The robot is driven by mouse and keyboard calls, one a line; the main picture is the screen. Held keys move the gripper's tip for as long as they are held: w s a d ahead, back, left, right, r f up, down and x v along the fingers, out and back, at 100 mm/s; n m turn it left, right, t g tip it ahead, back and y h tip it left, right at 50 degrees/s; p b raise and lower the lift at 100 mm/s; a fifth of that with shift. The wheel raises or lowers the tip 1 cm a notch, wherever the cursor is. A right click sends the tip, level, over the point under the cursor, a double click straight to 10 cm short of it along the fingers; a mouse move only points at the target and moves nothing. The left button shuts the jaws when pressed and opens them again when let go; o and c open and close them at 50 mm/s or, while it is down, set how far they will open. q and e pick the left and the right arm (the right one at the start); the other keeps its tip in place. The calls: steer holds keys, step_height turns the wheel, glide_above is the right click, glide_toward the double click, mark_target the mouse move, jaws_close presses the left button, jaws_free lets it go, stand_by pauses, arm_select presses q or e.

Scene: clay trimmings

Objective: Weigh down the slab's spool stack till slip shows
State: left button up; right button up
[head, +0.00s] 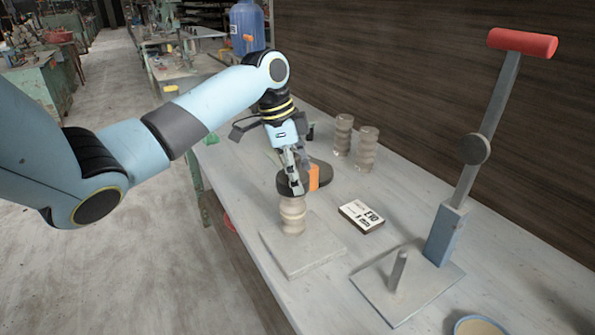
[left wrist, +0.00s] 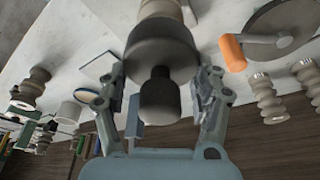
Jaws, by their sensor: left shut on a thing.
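The slab (head: 310,259) is a pale square plate on the workbench. A beige spool stack (head: 292,216) stands upright on it; its top also shows in the left wrist view (left wrist: 163,8). My left gripper (head: 293,177) is directly above the stack, shut on a dark grey round weight (head: 287,187). In the left wrist view the weight (left wrist: 160,52) shows its knob between the two fingers (left wrist: 160,92). The weight appears on or just above the stack's top; I cannot tell whether it bears on it. No slip is visible. My right gripper is not in view.
Two more spool stacks (head: 366,148) stand behind. A dark disc with an orange handle (head: 314,177) lies close behind the gripper. A small black-and-white box (head: 362,216) lies right of the slab. A red-handled lever stand (head: 446,232) and a bowl (head: 480,326) are at the right.

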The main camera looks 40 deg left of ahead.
arm_select(q)
steer(key=o, duration=1.8)
steer(key=shift+s+f, duration=0.1)
steer(key=shift+f, duration=0.05)
steer(key=v, duration=1.2)
